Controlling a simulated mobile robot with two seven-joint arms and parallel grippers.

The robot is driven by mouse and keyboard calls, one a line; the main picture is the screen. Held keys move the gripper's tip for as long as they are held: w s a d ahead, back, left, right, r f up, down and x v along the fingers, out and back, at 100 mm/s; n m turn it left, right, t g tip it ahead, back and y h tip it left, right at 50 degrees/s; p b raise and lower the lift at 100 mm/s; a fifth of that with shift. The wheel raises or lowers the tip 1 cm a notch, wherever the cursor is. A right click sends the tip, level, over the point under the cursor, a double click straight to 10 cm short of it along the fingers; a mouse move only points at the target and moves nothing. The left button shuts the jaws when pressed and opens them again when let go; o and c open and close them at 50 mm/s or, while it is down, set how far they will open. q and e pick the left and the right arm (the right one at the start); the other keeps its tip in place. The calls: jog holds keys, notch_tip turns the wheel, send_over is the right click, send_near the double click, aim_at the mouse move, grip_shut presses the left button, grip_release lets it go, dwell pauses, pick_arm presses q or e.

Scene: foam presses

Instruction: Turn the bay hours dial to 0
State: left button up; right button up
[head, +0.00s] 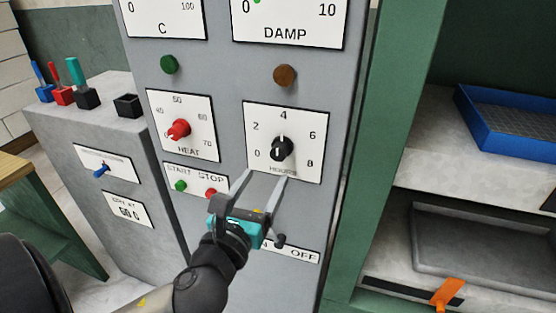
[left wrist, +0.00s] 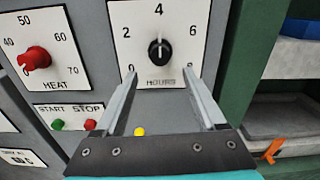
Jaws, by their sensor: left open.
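The bay hours dial is a black knob (head: 281,148) on a white HOURS plate (head: 310,118) marked 0, 2, 4, 6 and 8. Its white pointer mark points up, about at 4; the knob also shows in the left wrist view (left wrist: 159,51). My left gripper (head: 262,178) is open and empty, just below and in front of the dial. In the left wrist view its two fingers (left wrist: 160,74) point up at the panel, one to each side below the knob, and do not visibly touch it.
The red HEAT knob (head: 179,129) is left of the dial. Green START (head: 180,186) and red STOP (head: 210,193) buttons are below it. A black switch (head: 280,240) sits by an OFF label. Right, shelves hold a blue tray (head: 467,108) and a grey tray (head: 480,268).

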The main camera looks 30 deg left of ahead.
aim_at(278, 156)
pick_arm(q)
jog(key=x, duration=0.8)
jog(key=shift+w, duration=0.4)
grip_shut()
dwell(0.3)
